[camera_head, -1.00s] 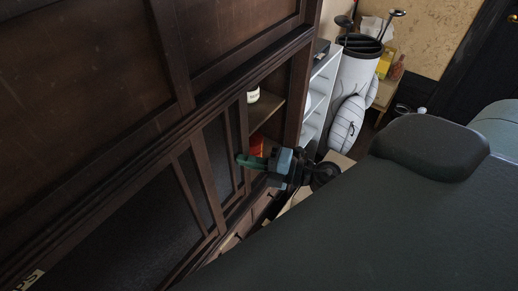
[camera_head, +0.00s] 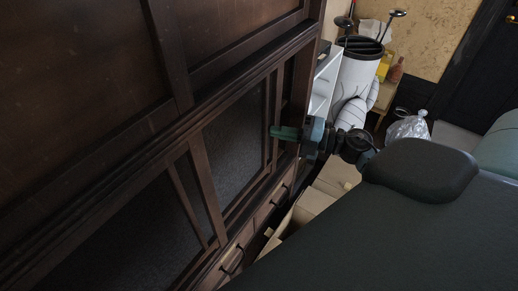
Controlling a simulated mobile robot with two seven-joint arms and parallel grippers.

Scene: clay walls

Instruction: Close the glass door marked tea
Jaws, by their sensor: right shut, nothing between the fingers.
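The dark wooden cabinet (camera_head: 95,55) fills the left side, with framed dark glass doors along its lower part. The right-hand glass door (camera_head: 235,135) stands near the cabinet's right end, and only a narrow dark strip (camera_head: 288,88) shows to its right. I see no tea mark on it. Another glass pane (camera_head: 130,235) lies to its left. My right gripper (camera_head: 277,132) is shut and empty, its green fingertips at the door's right upright; I cannot tell whether they touch it. My left gripper is not in view.
Drawers with dark handles (camera_head: 232,262) run below the doors. Open cardboard boxes (camera_head: 318,198) stand in front. A white shelf (camera_head: 323,85), a grey golf bag (camera_head: 357,75) and a clear plastic bag (camera_head: 408,128) stand beyond the cabinet.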

